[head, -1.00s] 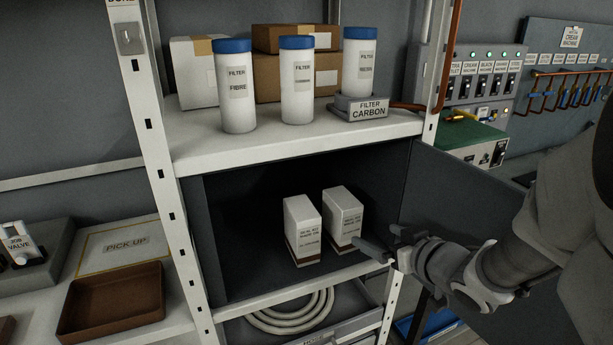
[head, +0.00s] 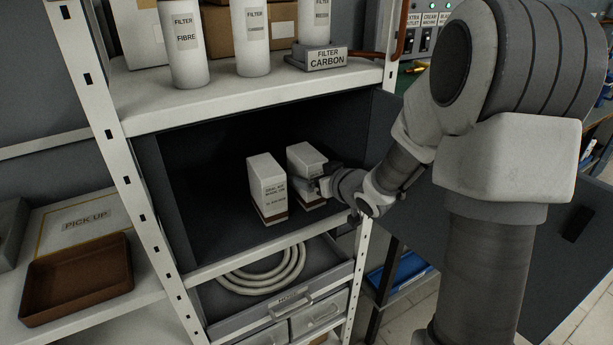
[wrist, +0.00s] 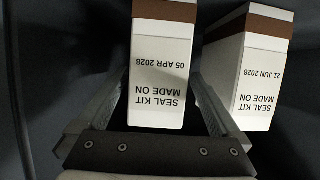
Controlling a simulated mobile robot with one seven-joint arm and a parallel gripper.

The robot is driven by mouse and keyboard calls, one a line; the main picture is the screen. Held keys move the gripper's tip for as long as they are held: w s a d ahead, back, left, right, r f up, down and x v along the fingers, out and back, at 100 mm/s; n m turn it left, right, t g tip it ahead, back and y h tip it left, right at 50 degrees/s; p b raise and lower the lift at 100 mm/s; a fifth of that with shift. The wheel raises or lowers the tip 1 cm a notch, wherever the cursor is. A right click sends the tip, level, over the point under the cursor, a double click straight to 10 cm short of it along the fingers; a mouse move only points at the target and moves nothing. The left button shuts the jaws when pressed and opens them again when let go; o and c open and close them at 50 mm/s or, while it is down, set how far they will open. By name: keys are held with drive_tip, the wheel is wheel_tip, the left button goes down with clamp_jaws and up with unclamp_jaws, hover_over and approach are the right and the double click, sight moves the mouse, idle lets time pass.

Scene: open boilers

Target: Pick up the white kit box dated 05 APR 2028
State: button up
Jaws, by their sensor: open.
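The white kit box dated 05 APR 2028 (wrist: 158,85) has a brown band and is upside down in the wrist view, between the two fingers of my open gripper (wrist: 157,100). In the head view it is the right-hand box (head: 305,156), upright in the dark cabinet; my gripper (head: 316,186) is at its front right and hides part of its face. A second white kit box (wrist: 258,75), dated 21 JUN 2028, is beside it, on the left in the head view (head: 267,185). I cannot tell whether the fingers touch the dated box.
The dark cabinet (head: 195,200) has a side wall left and an open door (head: 500,265) right. The shelf above (head: 230,92) holds filter bottles. A drawer with a coiled hose (head: 260,280) is below. A brown tray (head: 75,280) is on the left counter beside a PICK UP mat (head: 90,222).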

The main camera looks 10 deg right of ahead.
drive_tip(key=x, duration=0.3)
drive_tip(key=shift+w, duration=0.25)
drive_tip(key=c, duration=1.5)
